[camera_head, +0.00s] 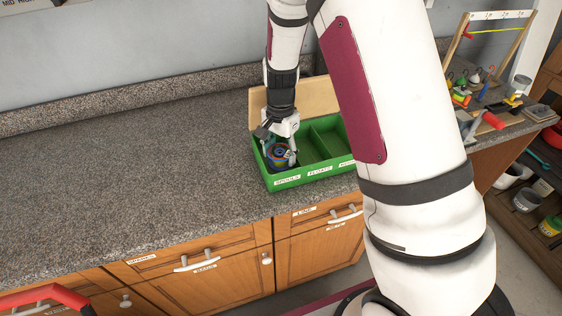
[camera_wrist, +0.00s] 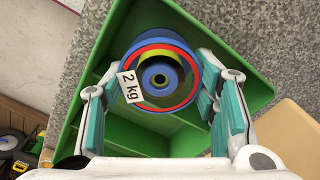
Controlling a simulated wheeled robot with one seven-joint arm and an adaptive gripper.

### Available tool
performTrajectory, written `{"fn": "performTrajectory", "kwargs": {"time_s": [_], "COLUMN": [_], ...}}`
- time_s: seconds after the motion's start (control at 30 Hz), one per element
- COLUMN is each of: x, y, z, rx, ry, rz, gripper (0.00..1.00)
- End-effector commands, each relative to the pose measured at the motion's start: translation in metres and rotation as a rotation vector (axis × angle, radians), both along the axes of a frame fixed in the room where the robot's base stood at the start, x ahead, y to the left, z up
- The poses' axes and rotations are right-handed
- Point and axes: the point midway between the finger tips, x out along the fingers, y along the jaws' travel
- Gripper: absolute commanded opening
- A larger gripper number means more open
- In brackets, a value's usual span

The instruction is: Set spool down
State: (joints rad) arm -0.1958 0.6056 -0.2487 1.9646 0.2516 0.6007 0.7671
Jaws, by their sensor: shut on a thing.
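The spool (camera_wrist: 160,74) has blue, red and green-yellow rings and a white "2 kg" tag (camera_wrist: 131,87). In the wrist view it sits between the teal-padded fingers of my gripper (camera_wrist: 163,105), which is shut on it. In the head view the spool (camera_head: 279,153) is at the left compartment of a green box (camera_head: 318,172), the one labelled "SPOOLS". My gripper (camera_head: 281,145) points down into that compartment from above. I cannot tell whether the spool touches the compartment floor.
The box has further compartments (camera_head: 328,135) to the right, one labelled "FLOATS", and a tan board (camera_head: 315,98) behind it. The granite counter (camera_head: 130,170) is bare to the left. Tools and small items (camera_head: 465,95) crowd the bench at the right. Wooden drawers are below.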

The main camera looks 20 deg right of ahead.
Motion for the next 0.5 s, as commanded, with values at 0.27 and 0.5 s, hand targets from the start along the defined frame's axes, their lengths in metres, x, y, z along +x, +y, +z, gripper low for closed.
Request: {"fn": "performTrajectory", "kwargs": {"time_s": [0.27, 0.5], "x": [0.0, 0.001], "y": [0.0, 0.0], "z": [-0.021, -0.043], "rx": [0.001, 0.0], "ry": [0.001, -0.002], "rz": [-0.002, 0.0], "gripper": [0.26, 0.26]}}
